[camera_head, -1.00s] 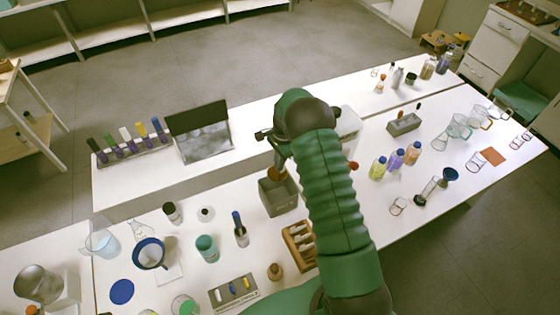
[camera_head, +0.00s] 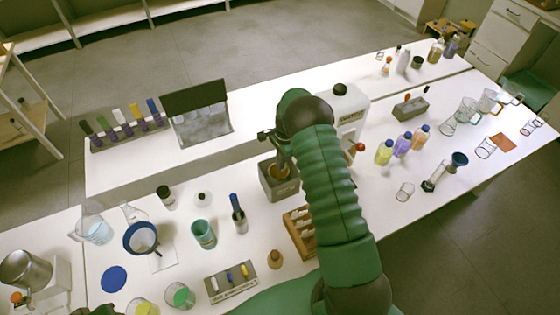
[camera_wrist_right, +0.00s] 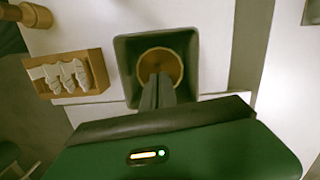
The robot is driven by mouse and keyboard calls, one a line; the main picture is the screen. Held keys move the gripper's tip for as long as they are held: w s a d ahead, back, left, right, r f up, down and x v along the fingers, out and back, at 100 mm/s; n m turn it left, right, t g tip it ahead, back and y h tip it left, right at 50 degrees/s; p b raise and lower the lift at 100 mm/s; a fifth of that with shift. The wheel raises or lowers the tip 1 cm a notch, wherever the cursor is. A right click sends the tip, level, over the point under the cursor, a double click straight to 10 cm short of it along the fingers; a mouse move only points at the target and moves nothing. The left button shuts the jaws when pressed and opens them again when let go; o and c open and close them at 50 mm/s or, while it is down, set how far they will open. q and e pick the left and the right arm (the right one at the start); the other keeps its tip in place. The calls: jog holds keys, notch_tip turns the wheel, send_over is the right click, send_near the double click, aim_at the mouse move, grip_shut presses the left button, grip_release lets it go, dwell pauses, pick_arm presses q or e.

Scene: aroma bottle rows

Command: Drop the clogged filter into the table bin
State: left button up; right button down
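The clogged filter appears as a brown, round, cup-like piece (camera_wrist_right: 143,66) in the right wrist view, and it also shows in the head view (camera_head: 281,171). The table bin is a grey, square, open-topped box (camera_head: 279,190), seen from above in the wrist view (camera_wrist_right: 124,50). My right gripper (camera_wrist_right: 158,84) points down over the bin's mouth, its narrow fingers close together on the near part of the filter. The filter lies within the bin's outline; its exact height against the rim is unclear.
A wooden rack with white pieces (camera_head: 300,232) stands just in front of the bin. A white machine (camera_head: 345,108) is behind my right arm. A marker bottle (camera_head: 238,215) and a teal cup (camera_head: 203,234) stand to the left. Coloured bottles (camera_head: 402,146) stand to the right.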

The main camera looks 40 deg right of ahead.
jog(key=shift+d, duration=0.1)
jog(key=c, duration=1.6)
grip_release()
notch_tip(320, 180, up, 17)
jog(key=d+b, duration=0.1)
jog(key=b, duration=0.2)
jog(key=shift+d+f, duration=0.2)
jog(key=shift+d, duration=0.2)
jog(key=shift+s, duration=0.15)
